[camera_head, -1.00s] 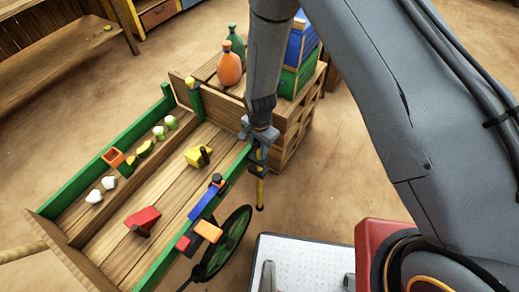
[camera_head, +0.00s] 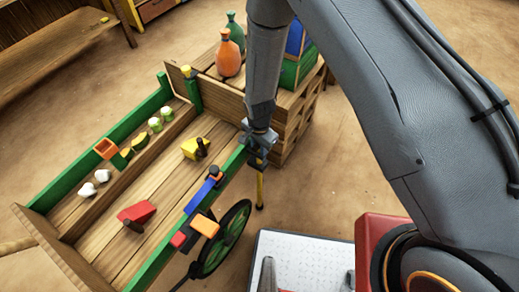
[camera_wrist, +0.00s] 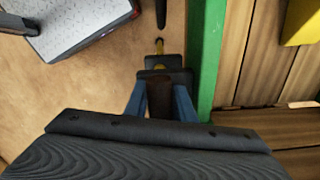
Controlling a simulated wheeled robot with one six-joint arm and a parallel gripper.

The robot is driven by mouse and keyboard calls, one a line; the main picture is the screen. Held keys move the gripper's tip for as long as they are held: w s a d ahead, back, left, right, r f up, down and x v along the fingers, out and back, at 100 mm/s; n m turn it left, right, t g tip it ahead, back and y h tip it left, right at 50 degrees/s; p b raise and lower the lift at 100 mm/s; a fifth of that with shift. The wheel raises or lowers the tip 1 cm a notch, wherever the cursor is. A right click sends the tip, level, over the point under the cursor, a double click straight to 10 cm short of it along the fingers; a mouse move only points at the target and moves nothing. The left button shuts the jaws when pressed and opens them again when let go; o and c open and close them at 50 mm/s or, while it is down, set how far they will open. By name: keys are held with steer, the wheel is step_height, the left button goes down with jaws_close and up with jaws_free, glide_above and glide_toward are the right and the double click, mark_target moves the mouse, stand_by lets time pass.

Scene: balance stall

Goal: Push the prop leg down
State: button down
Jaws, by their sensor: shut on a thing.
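The prop leg (camera_head: 260,188) is a thin yellow rod with a dark foot. It hangs down beside the green side rail of the wooden cart (camera_head: 95,243), near its right end, and its foot appears just above the ground. My gripper (camera_head: 258,148) is at the leg's upper end, close against the rail. In the wrist view, my gripper (camera_wrist: 160,88) has its two blue-grey fingers closed around a dark brown part, and the yellow leg (camera_wrist: 159,62) shows just beyond it. The fingers and a dark block hide the leg's upper part.
The cart's green-spoked wheel (camera_head: 226,240) stands near the leg. A red block (camera_head: 137,212) and a yellow block (camera_head: 190,148) sit on the cart bed. Crates with an orange bottle (camera_head: 228,57) stand behind. A white speckled surface (camera_head: 305,255) lies at the front.

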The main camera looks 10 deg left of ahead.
steer(key=shift+f, duration=0.15)
steer(key=c, duration=1.6)
jaws_free()
steer(key=shift+o, duration=0.2)
step_height(320, 180, up, 8)
steer(key=shift+f+b, duration=0.15)
steer(key=shift+b, duration=0.55)
